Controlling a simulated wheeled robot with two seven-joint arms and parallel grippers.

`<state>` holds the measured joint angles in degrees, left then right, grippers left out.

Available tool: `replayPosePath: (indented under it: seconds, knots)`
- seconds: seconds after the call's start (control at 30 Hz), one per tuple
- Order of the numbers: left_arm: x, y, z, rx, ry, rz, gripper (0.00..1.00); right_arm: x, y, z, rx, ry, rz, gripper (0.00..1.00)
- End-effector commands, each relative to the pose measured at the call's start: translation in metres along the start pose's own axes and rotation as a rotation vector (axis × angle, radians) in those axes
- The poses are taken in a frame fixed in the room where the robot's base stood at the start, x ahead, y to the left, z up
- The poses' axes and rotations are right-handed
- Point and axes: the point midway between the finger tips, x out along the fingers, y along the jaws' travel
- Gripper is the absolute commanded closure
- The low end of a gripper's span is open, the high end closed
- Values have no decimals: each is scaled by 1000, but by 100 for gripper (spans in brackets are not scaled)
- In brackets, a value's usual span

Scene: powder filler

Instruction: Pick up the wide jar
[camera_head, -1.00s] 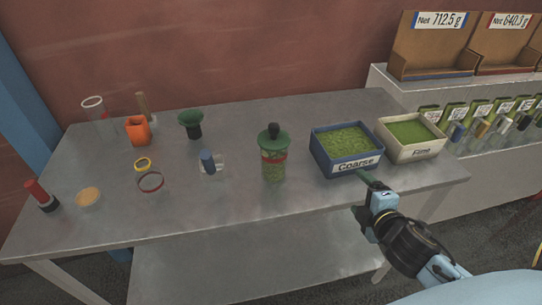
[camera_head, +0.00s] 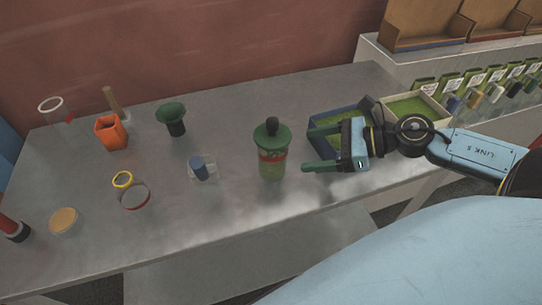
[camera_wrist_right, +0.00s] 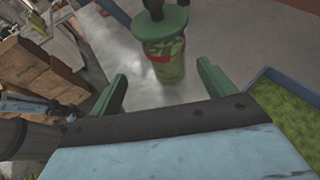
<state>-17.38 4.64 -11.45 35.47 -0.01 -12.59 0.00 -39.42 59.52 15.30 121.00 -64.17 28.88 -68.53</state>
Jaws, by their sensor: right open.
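The wide jar (camera_head: 271,160) stands upright on the grey table, a green-filled jar with a red band, a green lid and a dark knob. In the right wrist view the jar (camera_wrist_right: 167,62) is just beyond the fingertips, with its top cut off by the frame. My right gripper (camera_head: 308,154) is open and empty, a little to the right of the jar, with its green fingers pointing at it. The same gripper (camera_wrist_right: 162,76) shows its two fingers spread apart in the right wrist view. My left gripper is not in view.
A blue-rimmed bin (camera_head: 326,121) of green powder lies partly behind my right gripper, with a pale bin (camera_head: 413,106) beyond it. A blue-capped small item (camera_head: 200,171), a green funnel (camera_head: 172,117) and an orange cup (camera_head: 110,132) stand left of the jar. The table's front is clear.

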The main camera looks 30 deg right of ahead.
Motion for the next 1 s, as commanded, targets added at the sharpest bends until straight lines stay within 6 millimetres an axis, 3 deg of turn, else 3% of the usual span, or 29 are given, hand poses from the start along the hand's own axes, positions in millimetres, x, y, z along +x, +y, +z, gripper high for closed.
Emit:
replayPosePath:
  seconds: [0.3,0.77,1.0]
  knots:
    - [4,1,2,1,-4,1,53,37,-2,1,1,-5,-3,18]
    - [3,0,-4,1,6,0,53,60,-3,0,4,-4,-4,18]
    - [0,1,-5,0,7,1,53,84,-9,0,4,-8,-5,18]
